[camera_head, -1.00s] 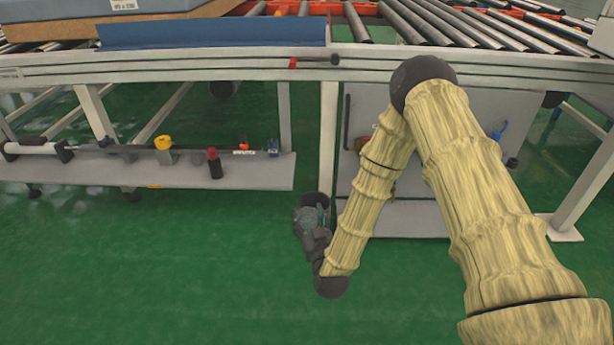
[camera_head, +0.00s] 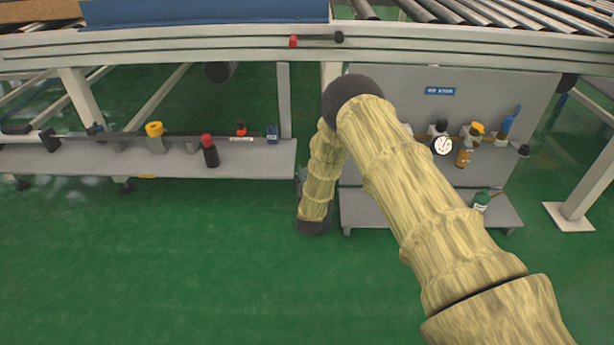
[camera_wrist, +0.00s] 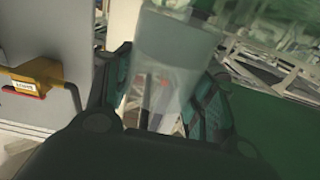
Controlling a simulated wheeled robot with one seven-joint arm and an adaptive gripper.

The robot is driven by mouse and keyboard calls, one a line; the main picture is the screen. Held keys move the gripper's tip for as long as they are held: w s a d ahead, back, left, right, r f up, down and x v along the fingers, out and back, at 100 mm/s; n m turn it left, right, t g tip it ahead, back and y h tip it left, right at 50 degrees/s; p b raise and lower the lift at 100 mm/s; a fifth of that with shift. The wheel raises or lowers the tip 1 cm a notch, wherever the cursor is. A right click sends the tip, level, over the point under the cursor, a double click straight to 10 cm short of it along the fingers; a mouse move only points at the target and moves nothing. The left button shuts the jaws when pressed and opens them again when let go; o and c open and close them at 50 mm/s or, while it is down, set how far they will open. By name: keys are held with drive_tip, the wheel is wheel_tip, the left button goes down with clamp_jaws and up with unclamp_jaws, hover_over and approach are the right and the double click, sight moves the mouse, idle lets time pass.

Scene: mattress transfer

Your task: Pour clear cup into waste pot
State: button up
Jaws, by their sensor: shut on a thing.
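A clear, see-through cup (camera_wrist: 178,55) fills the upper middle of the wrist view. My gripper (camera_wrist: 163,98) has its dark green fingers on both sides of the cup and is shut on it. In the head view my arm hides most of the gripper and the cup. I cannot make out a waste pot for certain in either view.
A grey shelf (camera_head: 100,160) at left carries a black bottle with a red cap (camera_head: 209,152) and a yellow-topped item (camera_head: 155,137). A grey panel stand (camera_head: 375,212) at right holds a gauge (camera_head: 442,146) and small bottles. Green floor in front is clear.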

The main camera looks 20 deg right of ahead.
drive_tip(key=shift+w+f, duration=0.2)
drive_tip(key=shift+w, duration=0.65)
drive_tip(key=shift+a+f+m+b, duration=0.1)
drive_tip(key=shift+f+m+b, duration=1.3)
drive_tip(key=shift+m+b, duration=0.55)
drive_tip(key=shift+f+m+b, duration=0.65)
drive_tip(key=shift+m+b, duration=0.35)
drive_tip(key=shift+m, duration=0.25)
drive_tip(key=shift+s+d+r+m+b, duration=0.1)
drive_tip(key=shift+d+r+m+b, duration=0.1)
drive_tip(key=shift+m+b, duration=0.6)
drive_tip(key=shift+d+r+m+b, duration=0.2)
drive_tip(key=shift+m+b, duration=0.25)
drive_tip(key=shift+m, duration=0.7)
drive_tip(key=shift+s+d+r+m+b, duration=0.1)
drive_tip(key=shift+r+m+b, duration=0.15)
drive_tip(key=shift+m+b, duration=0.55)
drive_tip(key=m, duration=0.1)
drive_tip(key=d+m, duration=0.1)
drive_tip(key=m, duration=0.1)
drive_tip(key=shift+s+r+p, duration=0.1)
drive_tip(key=shift+r+p, duration=0.2)
drive_tip(key=shift+r, duration=0.1)
drive_tip(key=m, duration=0.3)
drive_tip(key=shift+s+d+r+m+b, duration=0.1)
drive_tip(key=shift+d+m+b, duration=0.25)
drive_tip(key=shift+b, duration=0.05)
drive_tip(key=shift+d+r+m, duration=0.1)
drive_tip(key=shift+m, duration=0.5)
drive_tip(key=shift+s, duration=0.1)
